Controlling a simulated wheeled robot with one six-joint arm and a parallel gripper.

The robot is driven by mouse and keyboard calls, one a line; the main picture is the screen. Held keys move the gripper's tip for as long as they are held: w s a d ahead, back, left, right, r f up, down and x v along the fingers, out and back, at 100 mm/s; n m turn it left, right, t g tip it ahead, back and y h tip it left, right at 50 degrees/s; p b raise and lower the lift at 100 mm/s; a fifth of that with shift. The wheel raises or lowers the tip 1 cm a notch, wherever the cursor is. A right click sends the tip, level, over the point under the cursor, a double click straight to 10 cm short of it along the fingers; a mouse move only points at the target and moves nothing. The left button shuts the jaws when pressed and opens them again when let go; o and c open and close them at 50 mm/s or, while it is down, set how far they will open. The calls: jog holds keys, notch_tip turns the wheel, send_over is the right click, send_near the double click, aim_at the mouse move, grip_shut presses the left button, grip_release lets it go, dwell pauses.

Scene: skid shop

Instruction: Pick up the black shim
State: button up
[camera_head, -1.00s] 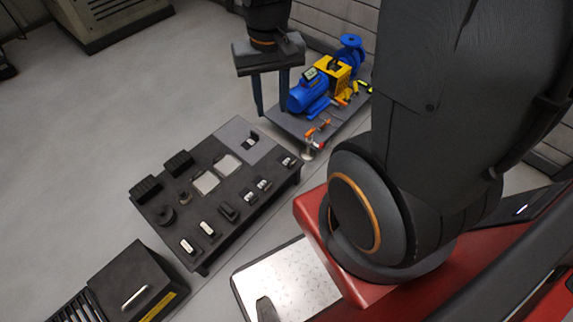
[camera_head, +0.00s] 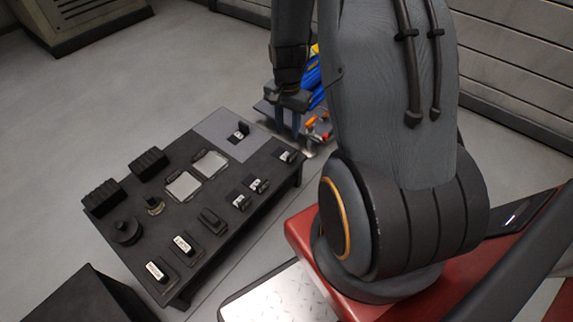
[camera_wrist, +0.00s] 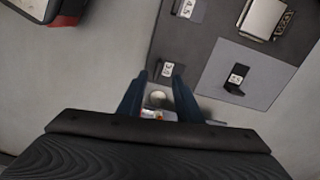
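Several small black pieces with white number labels lie on the dark table (camera_head: 110,205); I cannot tell which one the task calls the black shim. One black piece (camera_head: 238,133) sits on the grey mat (camera_head: 222,143), also seen in the wrist view (camera_wrist: 234,84). Another labelled black piece (camera_head: 289,156) is at the table's right end; in the wrist view a piece marked 3.0 (camera_wrist: 165,69) shows just beyond my fingertips.
Blue-and-yellow pump equipment (camera_head: 312,75) stands behind my gripper, partly hidden by my arm. Black ribbed blocks (camera_head: 104,197), silver plates (camera_head: 183,186) and round dark parts (camera_head: 124,231) crowd the table. A dark box (camera_head: 78,300) is at lower left.

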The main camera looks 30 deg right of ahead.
jog(key=m+b, duration=0.1)
jog(key=b, duration=0.2)
send_over(292, 153)
jog(key=f, duration=0.7)
jog(key=shift+w+a+f, duration=0.15)
jog(key=shift+w, duration=0.15)
jog(key=shift+s+f+b, duration=0.15)
jog(key=shift+f+b, duration=0.9)
jog(key=shift+f, duration=0.85)
jog(key=shift+s+f+b, duration=0.1)
jog(key=shift+f+b, duration=0.95)
jog(key=shift+f, duration=0.85)
grip_shut()
